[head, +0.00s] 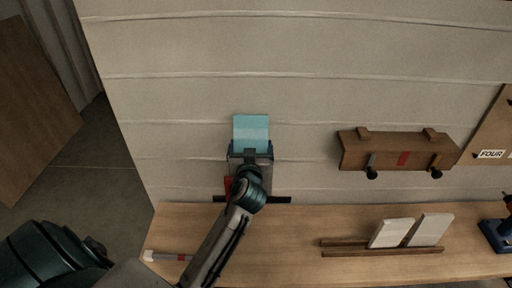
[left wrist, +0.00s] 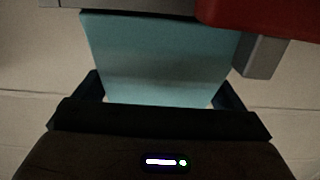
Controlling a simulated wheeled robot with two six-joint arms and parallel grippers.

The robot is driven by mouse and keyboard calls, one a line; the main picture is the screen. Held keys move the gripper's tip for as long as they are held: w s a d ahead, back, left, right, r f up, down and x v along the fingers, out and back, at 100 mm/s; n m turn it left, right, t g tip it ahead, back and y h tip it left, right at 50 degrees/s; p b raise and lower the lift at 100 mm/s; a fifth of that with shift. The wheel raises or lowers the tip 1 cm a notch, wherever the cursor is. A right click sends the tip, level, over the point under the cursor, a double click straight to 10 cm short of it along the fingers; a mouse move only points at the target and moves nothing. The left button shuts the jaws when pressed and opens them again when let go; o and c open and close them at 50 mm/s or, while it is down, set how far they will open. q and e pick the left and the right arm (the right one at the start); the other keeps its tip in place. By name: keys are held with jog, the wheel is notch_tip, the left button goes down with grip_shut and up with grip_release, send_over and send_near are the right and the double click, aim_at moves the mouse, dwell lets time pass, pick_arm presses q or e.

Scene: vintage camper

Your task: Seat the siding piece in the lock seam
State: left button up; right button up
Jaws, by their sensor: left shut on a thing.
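The light blue siding piece (head: 251,128) stands in front of the pale panelled wall in the head view. My left gripper (head: 251,148) is shut on it, with dark blue fingers at its two side edges near its lower end. In the left wrist view the siding piece (left wrist: 160,50) fills the space between the fingers of the left gripper (left wrist: 162,92). Its far edge runs up to a grey part (left wrist: 140,4) and a red part (left wrist: 260,14); I cannot tell whether it touches them. I cannot make out the lock seam for certain. My right gripper is out of view.
A wooden bench (head: 290,225) runs below the wall, with a rack of white blocks (head: 408,233) and a white-headed tool (head: 168,256). A brown wooden box (head: 398,151) is on the wall at right. A dark bar (head: 281,199) lies behind my arm.

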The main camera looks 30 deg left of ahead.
pick_arm(q)
jog(key=shift+w+a+f, duration=0.1)
jog(key=shift+w+a, duration=0.1)
jog(key=shift+w, duration=0.15)
jog(key=shift+c, duration=0.5)
jog(key=shift+s, duration=0.15)
jog(key=o, duration=1)
jog(key=shift+s+d, duration=0.1)
jog(key=shift+s, duration=0.05)
jog(key=shift+o, duration=0.8)
jog(key=shift+f, duration=0.15)
jog(key=b+v, duration=0.4)
jog(key=v, duration=0.6)
jog(key=shift+s+d+r, duration=0.2)
jog(key=shift+s+r, duration=0.05)
jog(key=shift+r, duration=0.15)
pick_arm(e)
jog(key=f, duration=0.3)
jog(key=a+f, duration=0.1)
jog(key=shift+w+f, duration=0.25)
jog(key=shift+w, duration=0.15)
